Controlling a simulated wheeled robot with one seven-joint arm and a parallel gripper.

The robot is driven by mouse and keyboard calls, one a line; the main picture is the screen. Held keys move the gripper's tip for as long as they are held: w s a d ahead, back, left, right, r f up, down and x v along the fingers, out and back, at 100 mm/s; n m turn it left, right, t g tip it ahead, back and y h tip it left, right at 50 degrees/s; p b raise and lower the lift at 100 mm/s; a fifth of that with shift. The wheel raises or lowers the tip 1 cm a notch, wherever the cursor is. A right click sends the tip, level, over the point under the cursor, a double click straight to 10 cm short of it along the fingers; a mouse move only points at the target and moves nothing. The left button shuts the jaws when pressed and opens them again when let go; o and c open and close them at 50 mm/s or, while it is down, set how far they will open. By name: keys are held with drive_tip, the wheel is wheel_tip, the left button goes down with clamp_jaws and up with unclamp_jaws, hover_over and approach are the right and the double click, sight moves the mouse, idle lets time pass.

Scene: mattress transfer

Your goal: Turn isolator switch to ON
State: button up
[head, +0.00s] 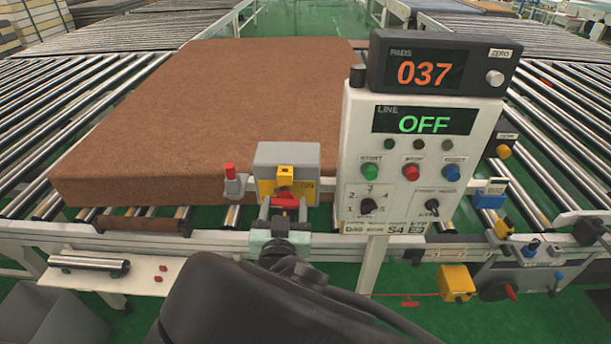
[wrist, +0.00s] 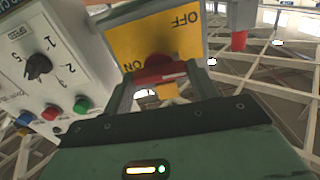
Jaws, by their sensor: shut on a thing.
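The isolator switch is a grey box (head: 287,157) with a yellow plate (head: 265,187) and a red handle (head: 285,202), mounted at the conveyor's near rail. In the wrist view the yellow plate (wrist: 165,35) carries the words OFF and ON, seen turned over, and the red handle (wrist: 160,73) lies between my fingers. My gripper (head: 283,212) is shut on the red handle, and it also shows in the wrist view (wrist: 160,88). The fingers and handle hide part of the plate, so I cannot tell the exact handle angle. The line display (head: 425,121) reads OFF in green.
A control panel (head: 350,130) with buttons and knobs stands close right of the switch. A counter display (head: 440,65) above it reads 037. A brown mattress (head: 200,100) lies on the rollers behind. A red lever (head: 230,172) stands just left of the switch.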

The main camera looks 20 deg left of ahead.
drive_tip(key=m+b, duration=0.5)
drive_tip(key=b, duration=0.6)
drive_tip(key=m+b, duration=0.6)
drive_tip(key=b, duration=0.5)
drive_tip(key=m+b, duration=0.6)
drive_tip(key=b, duration=0.5)
drive_tip(key=shift+d+f, duration=0.2)
drive_tip(key=shift+f, duration=0.05)
drive_tip(key=shift+r+m+b, duration=0.1)
drive_tip(key=shift+m+b, duration=0.25)
drive_tip(key=shift+m, duration=0.05)
drive_tip(key=o, duration=1)
drive_tip(key=shift+s, duration=0.1)
